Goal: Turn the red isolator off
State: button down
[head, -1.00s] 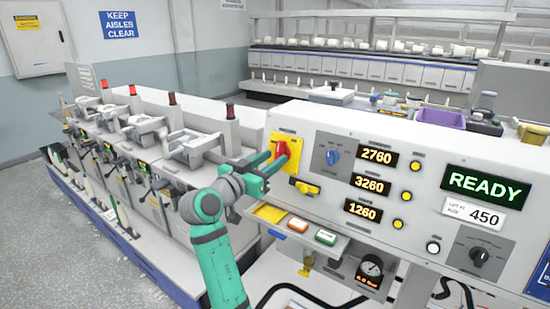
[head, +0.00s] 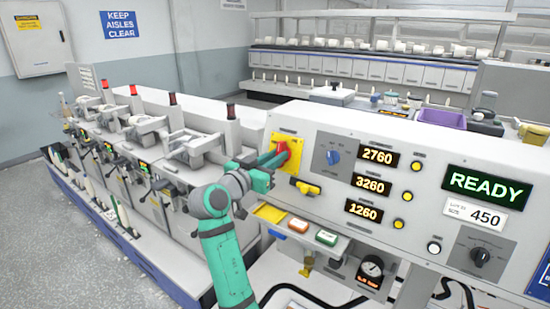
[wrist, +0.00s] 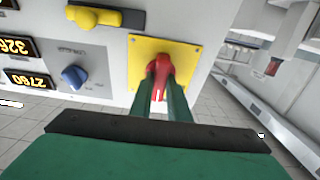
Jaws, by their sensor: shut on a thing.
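The red isolator (head: 283,151) is a red handle on a yellow plate (head: 289,171) at the left end of the grey control panel. In the wrist view the red handle (wrist: 160,66) sits between my green fingers, upright in that picture. My gripper (head: 272,160) is shut on the handle, reaching in from the left. In the wrist view my gripper (wrist: 162,82) has a finger on each side of the handle. The fingers hide part of the handle in the head view.
A blue selector knob (head: 333,157) and lit displays (head: 377,155) are to the right.

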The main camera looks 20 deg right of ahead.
jog(key=shift+n, duration=0.4)
jog(key=n+t+y, duration=0.1)
jog(key=n, duration=0.3)
jog(key=shift+d+n, duration=0.1)
jog(key=shift+n, duration=0.3)
jog(key=n, duration=0.2)
jog(key=n+y, duration=0.1)
jog(key=n, duration=0.2)
jog(key=shift+s+r+t+y, duration=0.1)
jog(key=shift+r+t+y, duration=0.05)
jog(key=shift+t+y, duration=0.2)
jog(key=n+y, duration=0.1)
jog(key=n, duration=0.4)
jog(key=shift+d+r, duration=0.1)
jog(key=shift+n+y, duration=0.55)
jog(key=shift+n, duration=1.55)
jog(key=c, duration=1.7)
grip_release()
